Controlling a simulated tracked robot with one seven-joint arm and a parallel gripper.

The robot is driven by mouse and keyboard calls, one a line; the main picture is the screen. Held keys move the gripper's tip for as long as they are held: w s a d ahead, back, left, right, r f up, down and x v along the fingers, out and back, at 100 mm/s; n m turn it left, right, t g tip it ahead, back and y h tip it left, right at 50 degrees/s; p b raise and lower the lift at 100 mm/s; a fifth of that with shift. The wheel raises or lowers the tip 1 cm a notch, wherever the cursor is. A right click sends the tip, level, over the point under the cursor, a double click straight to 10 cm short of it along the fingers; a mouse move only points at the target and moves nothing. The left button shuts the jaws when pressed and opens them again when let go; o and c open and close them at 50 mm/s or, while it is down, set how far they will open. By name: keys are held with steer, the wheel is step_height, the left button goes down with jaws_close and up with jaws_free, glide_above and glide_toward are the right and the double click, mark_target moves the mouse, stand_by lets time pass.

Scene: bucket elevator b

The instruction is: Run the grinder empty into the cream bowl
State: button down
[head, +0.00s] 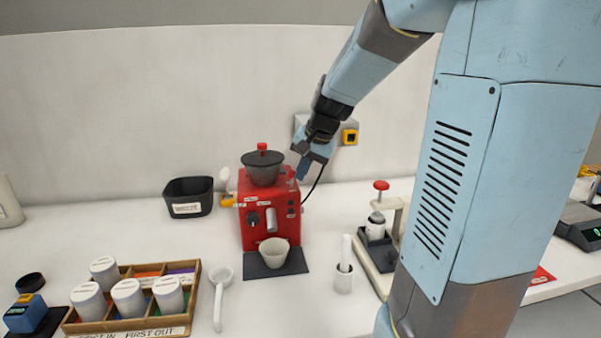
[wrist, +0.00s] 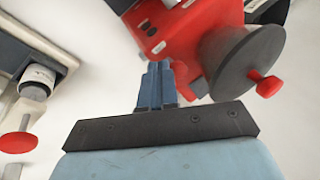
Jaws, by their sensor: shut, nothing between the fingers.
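The red grinder (head: 256,214) stands on the counter in the middle of the head view, with a dark lidded hopper (head: 263,171) on top and a red lid knob. The cream bowl (head: 273,251) sits upright under its spout, on a dark mat. My gripper (head: 303,175) is shut and empty, close by the upper right side of the grinder; I cannot tell if it touches. In the wrist view the shut fingers (wrist: 156,84) point toward the red body (wrist: 182,38) next to the hopper lid (wrist: 245,62).
A black bin (head: 189,197) stands left of the grinder. A wooden rack of white-lidded jars (head: 133,299) and a white scoop (head: 221,290) lie front left. A white cup (head: 343,279) and a red-knobbed press (head: 379,230) stand right. A wall box (head: 349,136) is behind my arm.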

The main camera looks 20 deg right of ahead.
steer(key=w+g, duration=0.1)
steer(key=g, duration=0.1)
steer(key=w+g, duration=0.1)
steer(key=g, duration=0.1)
steer(key=w+d+r+g+y, duration=0.1)
steer(key=w+g, duration=0.1)
steer(key=shift+m, duration=0.4)
steer(key=shift+s+r, duration=0.1)
steer(key=shift+r, duration=0.1)
steer(key=shift+r, duration=0.65)
